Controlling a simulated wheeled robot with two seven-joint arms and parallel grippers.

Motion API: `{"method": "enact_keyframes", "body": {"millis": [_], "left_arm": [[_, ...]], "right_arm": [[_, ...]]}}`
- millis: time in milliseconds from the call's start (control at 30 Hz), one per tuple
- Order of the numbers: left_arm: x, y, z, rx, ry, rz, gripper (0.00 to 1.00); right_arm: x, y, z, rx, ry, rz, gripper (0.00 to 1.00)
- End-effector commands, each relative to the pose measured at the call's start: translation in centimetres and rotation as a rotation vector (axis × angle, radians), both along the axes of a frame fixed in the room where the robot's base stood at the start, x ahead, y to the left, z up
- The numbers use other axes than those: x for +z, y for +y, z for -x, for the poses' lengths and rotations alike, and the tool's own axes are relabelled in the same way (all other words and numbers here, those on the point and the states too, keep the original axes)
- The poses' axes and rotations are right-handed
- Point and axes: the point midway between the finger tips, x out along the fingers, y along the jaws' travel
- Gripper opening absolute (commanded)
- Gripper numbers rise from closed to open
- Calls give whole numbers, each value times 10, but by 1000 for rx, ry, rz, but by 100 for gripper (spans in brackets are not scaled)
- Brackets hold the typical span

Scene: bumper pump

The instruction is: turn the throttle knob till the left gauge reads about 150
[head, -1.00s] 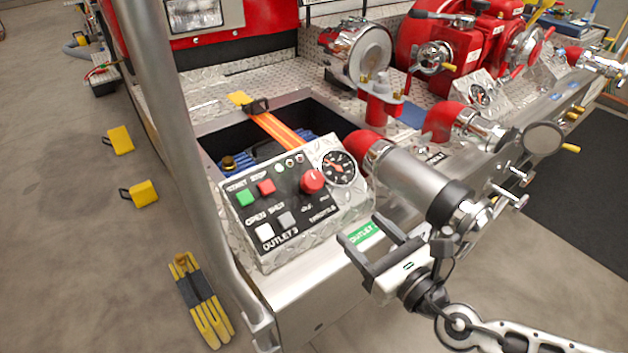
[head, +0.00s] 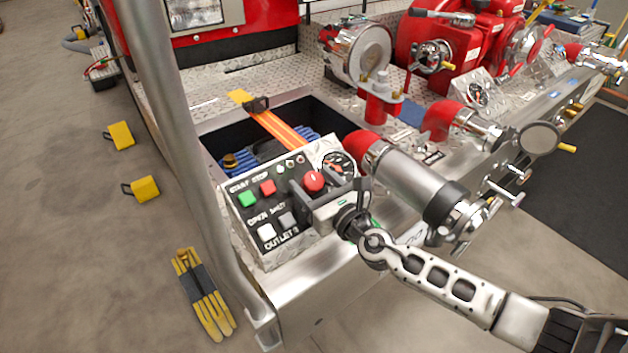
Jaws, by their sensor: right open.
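The throttle knob (head: 314,182) is the red round knob on the sloped control panel (head: 243,232). My right gripper (head: 326,187) is at the panel with its jaws open, one finger to each side of the knob. I cannot tell whether the fingers touch it. The gauge (head: 338,163) is a black round dial just above and right of the knob. My gripper covers its lower part, and I cannot read its value. A second, smaller gauge (head: 478,94) stands further right on the bumper. My left gripper is not in view.
Green (head: 247,199) and red (head: 268,187) buttons, and white and grey ones, sit left of the knob. A large metal outlet pipe (head: 408,184) lies close right of my gripper. A grey upright post (head: 185,150) stands left of the panel. Behind is an open bin with hose.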

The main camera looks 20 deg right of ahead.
Motion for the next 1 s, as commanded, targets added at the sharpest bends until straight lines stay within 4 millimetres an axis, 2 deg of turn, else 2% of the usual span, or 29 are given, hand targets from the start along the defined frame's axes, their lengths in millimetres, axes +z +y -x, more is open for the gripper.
{"method": "enact_keyframes", "body": {"millis": [267, 300, 433, 467, 767, 1000], "left_arm": [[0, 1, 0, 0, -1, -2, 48], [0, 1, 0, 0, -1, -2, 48], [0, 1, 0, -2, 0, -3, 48], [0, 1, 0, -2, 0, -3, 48], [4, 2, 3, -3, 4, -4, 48], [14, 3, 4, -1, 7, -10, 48]], "right_arm": [[0, 1, -2, 1, 0, -1, 61], [0, 1, -2, 1, 0, -1, 58], [0, 1, -2, 0, 0, -1, 22], [0, 1, -2, 0, 0, -1, 16], [1, 2, -1, -24, 7, -18, 16], [3, 3, -1, -131, 31, -79, 16]]}}
